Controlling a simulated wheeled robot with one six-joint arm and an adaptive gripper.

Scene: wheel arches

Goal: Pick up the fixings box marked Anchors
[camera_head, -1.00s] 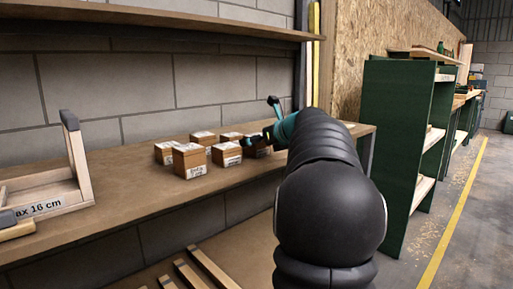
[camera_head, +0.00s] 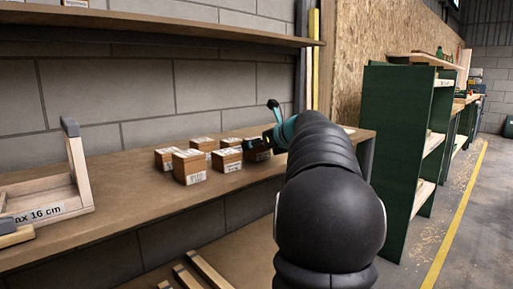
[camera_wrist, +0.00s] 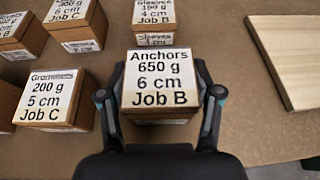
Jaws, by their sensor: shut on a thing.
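The Anchors box (camera_wrist: 152,85), a brown box with a white label reading "Anchors 650 g 6 cm Job B", is in the middle of the wrist view. My gripper (camera_wrist: 160,100) has one dark finger on each side of it and is shut on it. In the head view my gripper (camera_head: 270,142) is over the right end of the group of boxes. The Anchors box (camera_head: 258,155) shows there partly hidden by the gripper. I cannot tell whether it is clear of the bench (camera_head: 120,215).
The Grommets box (camera_wrist: 48,100) stands left of the Anchors box, and the Sleeves box (camera_wrist: 153,15) stands behind it. Several other boxes are close by on the left. A wooden board (camera_wrist: 290,55) lies to the right. An upper shelf (camera_head: 150,32) runs above the bench.

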